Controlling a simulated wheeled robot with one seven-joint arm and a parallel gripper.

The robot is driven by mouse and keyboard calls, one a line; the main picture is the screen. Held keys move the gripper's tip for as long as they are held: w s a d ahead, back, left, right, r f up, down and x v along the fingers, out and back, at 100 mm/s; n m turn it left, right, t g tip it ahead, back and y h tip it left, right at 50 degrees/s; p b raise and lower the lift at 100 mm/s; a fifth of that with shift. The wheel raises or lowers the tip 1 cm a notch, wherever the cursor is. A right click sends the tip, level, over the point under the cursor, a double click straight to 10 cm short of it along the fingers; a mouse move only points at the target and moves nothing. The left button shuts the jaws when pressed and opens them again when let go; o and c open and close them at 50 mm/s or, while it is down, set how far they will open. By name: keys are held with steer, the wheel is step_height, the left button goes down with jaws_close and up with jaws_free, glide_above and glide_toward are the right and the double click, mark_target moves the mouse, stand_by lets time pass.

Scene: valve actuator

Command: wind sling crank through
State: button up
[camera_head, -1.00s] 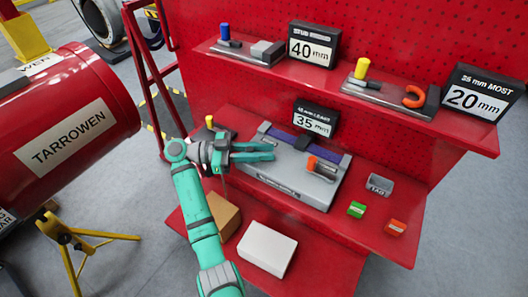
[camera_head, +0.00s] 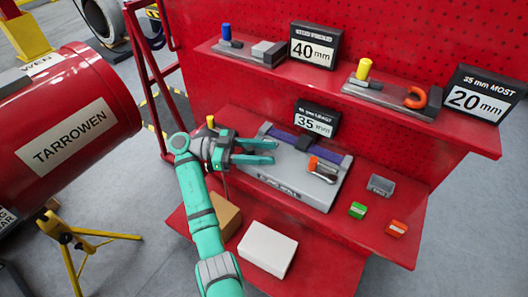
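A grey box-shaped fixture (camera_head: 290,185) lies on the middle red shelf, with a blue strap (camera_head: 284,134) across its back and a small dark block over it. A crank with an orange grip (camera_head: 312,163) and a metal arm (camera_head: 327,169) sits on the fixture's right part. My gripper (camera_head: 275,152) comes in from the left, over or in front of the fixture's left part. Its two teal fingers are apart, point right toward the crank, and hold nothing. The fingertips are short of the orange grip in the picture; their height above the fixture is hard to tell.
A "35 mm" sign (camera_head: 317,118) stands behind the fixture. A white box (camera_head: 267,249) is on the lower shelf. The upper shelf (camera_head: 455,130) overhangs behind.

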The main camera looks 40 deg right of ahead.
steer(key=shift+w, duration=0.1)
steer(key=v, duration=0.9)
steer(key=shift+w+a, duration=0.45)
steer(key=shift+a, duration=0.2)
